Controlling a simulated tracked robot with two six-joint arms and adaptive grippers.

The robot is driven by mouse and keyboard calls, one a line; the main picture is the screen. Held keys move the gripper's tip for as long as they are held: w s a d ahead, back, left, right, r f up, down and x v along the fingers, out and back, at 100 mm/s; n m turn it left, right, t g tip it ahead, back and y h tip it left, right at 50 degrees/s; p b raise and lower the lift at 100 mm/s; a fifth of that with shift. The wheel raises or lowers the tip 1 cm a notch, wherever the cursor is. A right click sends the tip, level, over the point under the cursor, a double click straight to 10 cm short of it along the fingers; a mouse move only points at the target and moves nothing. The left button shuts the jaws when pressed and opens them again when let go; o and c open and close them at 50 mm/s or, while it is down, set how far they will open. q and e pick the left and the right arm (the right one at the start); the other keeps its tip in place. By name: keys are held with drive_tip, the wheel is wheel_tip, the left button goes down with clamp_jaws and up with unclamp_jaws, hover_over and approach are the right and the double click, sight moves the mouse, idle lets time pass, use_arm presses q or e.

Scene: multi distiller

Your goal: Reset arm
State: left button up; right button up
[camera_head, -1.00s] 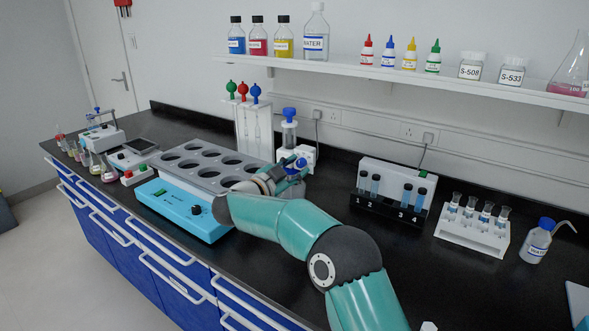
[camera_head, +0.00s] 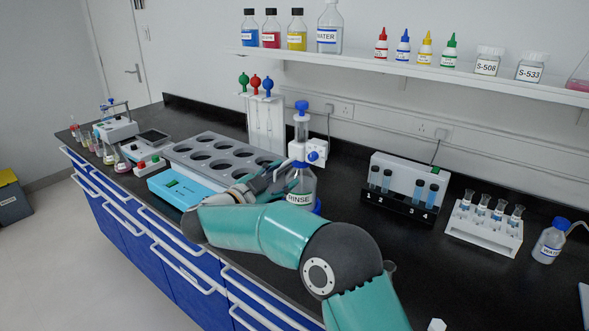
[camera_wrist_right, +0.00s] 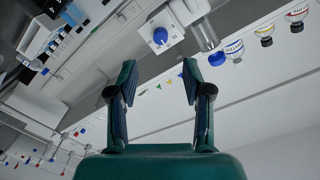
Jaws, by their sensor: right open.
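My right arm is teal and reaches in from the bottom right of the head view. Its right gripper (camera_head: 284,170) is just left of the dispenser bottle labelled RINSE (camera_head: 300,190), in front of the grey rack's right end. In the right wrist view the gripper (camera_wrist_right: 160,72) has its two fingers well apart with nothing between them. Beyond them shows a white dispenser head with a blue knob (camera_wrist_right: 160,36). In the head view I cannot tell whether the gripper touches the bottle. My left gripper is not in view.
A grey rack with round holes (camera_head: 216,137) stands with a blue device (camera_head: 180,187) in front of it. A numbered vial block (camera_head: 398,207), a white tube rack (camera_head: 484,234) and a wash bottle (camera_head: 550,243) stand to the right. A shelf (camera_head: 420,72) holds bottles above.

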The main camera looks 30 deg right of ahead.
drive_tip(key=shift+v, duration=1.1)
